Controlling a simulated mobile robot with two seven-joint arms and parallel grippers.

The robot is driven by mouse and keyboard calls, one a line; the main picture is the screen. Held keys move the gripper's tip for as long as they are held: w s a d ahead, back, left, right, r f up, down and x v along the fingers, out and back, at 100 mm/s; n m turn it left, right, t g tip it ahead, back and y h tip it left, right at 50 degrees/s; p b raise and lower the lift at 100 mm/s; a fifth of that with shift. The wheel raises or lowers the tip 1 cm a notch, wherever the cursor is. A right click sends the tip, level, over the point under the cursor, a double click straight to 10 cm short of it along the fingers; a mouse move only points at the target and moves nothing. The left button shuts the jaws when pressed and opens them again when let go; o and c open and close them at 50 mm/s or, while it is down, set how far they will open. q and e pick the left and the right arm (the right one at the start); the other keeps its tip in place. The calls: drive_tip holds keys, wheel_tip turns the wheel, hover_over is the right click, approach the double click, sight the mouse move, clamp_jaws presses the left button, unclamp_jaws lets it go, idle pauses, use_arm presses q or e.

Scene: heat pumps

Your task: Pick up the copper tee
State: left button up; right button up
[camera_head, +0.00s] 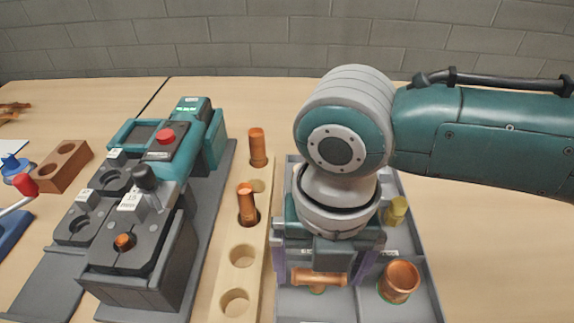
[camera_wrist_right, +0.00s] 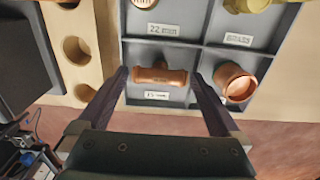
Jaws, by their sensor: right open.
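The copper tee (camera_head: 318,279) lies in a front compartment of the grey sorting tray (camera_head: 415,262), its long run crosswise. It also shows in the right wrist view (camera_wrist_right: 159,76), just behind a small white label. My right gripper (camera_head: 328,262) is open, pointing down over the tee. In the right wrist view its two fingers (camera_wrist_right: 166,78) stand one on each side of the tee's ends, with small gaps, and nothing is held. Whether the fingertips are down at the tee's height I cannot tell. My left gripper is not in view.
A larger copper fitting (camera_head: 399,281) sits in the compartment to the right, and a brass piece (camera_head: 396,211) behind it. A wooden rack (camera_head: 238,281) with copper pipes stands left of the tray. A teal and grey machine (camera_head: 150,200) is further left.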

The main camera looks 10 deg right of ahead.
drive_tip(key=shift+c, duration=0.2)
drive_tip(key=c, duration=1.1)
drive_tip(key=shift+r, duration=0.1)
drive_tip(key=shift+r, duration=0.5)
wheel_tip(320, 180, up, 19)
drive_tip(key=p, duration=0.2)
